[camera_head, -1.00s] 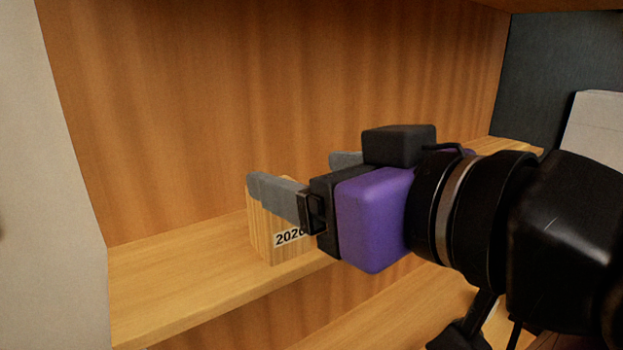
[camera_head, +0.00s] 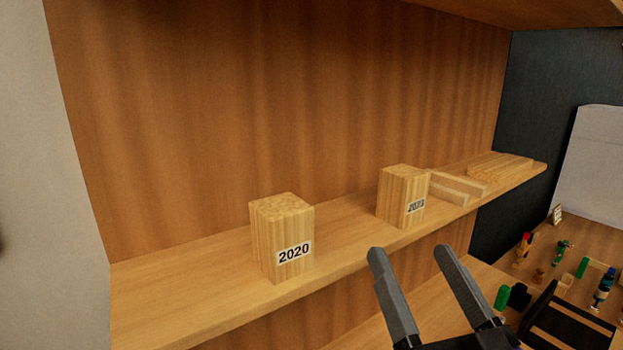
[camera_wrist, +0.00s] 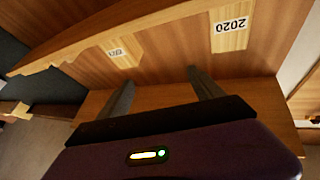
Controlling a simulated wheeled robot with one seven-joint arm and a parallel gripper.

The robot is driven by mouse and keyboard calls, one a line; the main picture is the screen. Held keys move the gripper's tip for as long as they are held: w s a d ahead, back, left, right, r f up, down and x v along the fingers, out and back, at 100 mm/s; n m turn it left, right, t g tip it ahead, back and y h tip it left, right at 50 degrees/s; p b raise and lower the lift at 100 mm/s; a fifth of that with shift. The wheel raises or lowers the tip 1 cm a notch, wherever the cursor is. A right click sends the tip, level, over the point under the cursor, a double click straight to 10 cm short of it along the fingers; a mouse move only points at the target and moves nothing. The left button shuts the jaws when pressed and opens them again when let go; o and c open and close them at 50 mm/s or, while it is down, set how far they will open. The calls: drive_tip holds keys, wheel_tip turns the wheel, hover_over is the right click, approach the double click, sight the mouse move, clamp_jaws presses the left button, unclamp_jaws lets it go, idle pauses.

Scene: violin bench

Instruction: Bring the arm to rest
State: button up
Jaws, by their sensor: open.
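My gripper (camera_head: 415,285) is open and empty in the head view, low in front of the shelf and below the second block. Its two grey fingers stand apart with nothing between them. In the wrist view the fingers of my gripper (camera_wrist: 160,88) are also spread apart. A wooden block labelled 2020 (camera_head: 281,230) stands upright on the shelf (camera_head: 180,290), clear of the gripper. It also shows upside down in the wrist view (camera_wrist: 233,40).
A second labelled wooden block (camera_head: 400,190) stands further right on the shelf, its label hard to read. Thin wooden pieces (camera_head: 498,166) lie at the shelf's right end. A bench (camera_head: 550,262) with several small bottles and tools is at the right. The shelf's left part is bare.

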drive_tip(key=s+d+f+m+g+h, duration=0.1)
drive_tip(key=s+d+f+h, duration=0.15)
drive_tip(key=s+f, duration=0.4)
drive_tip(key=s+d+f+h, duration=0.2)
drive_tip(key=s+d+f, duration=0.15)
drive_tip(key=f, duration=0.55)
drive_tip(key=s+d+f+g, duration=0.1)
drive_tip(key=s+f+g, duration=0.2)
drive_tip(key=s+f, duration=0.4)
drive_tip(key=s+d+f+g, duration=0.1)
drive_tip(key=s+f+g, duration=0.2)
drive_tip(key=s+f, duration=0.4)
drive_tip(key=s, duration=0.6)
drive_tip(key=shift+s+n, duration=0.3)
drive_tip(key=shift+f+h, duration=0.1)
drive_tip(key=shift+h, duration=0.15)
